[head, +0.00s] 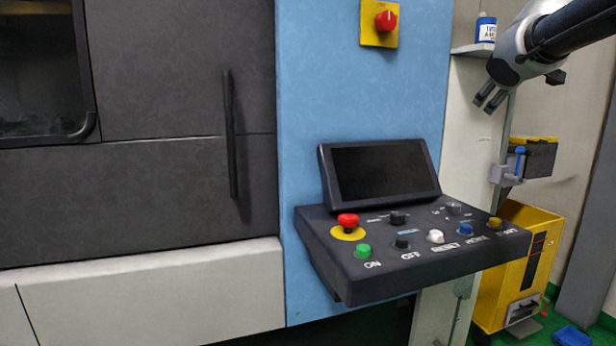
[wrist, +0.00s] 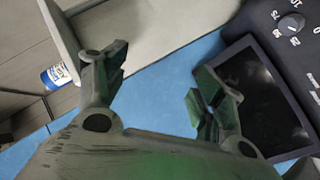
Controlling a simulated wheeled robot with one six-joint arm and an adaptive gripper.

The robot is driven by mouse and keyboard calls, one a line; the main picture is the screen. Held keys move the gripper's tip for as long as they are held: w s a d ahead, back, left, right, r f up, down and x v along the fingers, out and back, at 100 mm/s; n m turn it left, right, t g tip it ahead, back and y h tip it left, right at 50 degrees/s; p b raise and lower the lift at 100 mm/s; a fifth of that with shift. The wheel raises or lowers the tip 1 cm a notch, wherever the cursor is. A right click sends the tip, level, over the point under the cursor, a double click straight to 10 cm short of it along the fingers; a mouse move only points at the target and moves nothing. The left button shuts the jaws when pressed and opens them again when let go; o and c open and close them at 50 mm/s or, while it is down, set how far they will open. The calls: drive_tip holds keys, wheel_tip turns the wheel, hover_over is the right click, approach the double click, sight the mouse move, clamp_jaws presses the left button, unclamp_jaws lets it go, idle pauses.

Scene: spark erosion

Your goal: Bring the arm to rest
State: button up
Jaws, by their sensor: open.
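My gripper (head: 490,99) hangs in the upper right of the head view, fingers pointing down and to the left. It is right of the blue machine column and above the level of the control panel. In the wrist view my gripper (wrist: 160,88) shows its two fingers spread apart with nothing between them. Behind the fingers lie the blue column and the dark screen (wrist: 258,100). My arm enters from the right edge of the head view.
A control panel (head: 420,262) with several buttons juts out below the screen. A red stop button (head: 386,20) sits on the blue column (head: 320,90). A white-and-blue bottle (head: 486,28) stands on a shelf close to my gripper. A yellow cabinet (head: 510,285) stands at lower right.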

drive_tip(key=s+f+m+g+y, duration=0.1)
drive_tip(key=s+f+m+g, duration=0.45)
drive_tip(key=s+f, duration=1.05)
drive_tip(key=s+a+f+g+y, duration=0.3)
drive_tip(key=s+a+f, duration=0.4)
drive_tip(key=s+f, duration=0.3)
drive_tip(key=shift+s+f+m, duration=0.25)
drive_tip(key=shift+s+m, duration=0.2)
drive_tip(key=shift+s, duration=0.55)
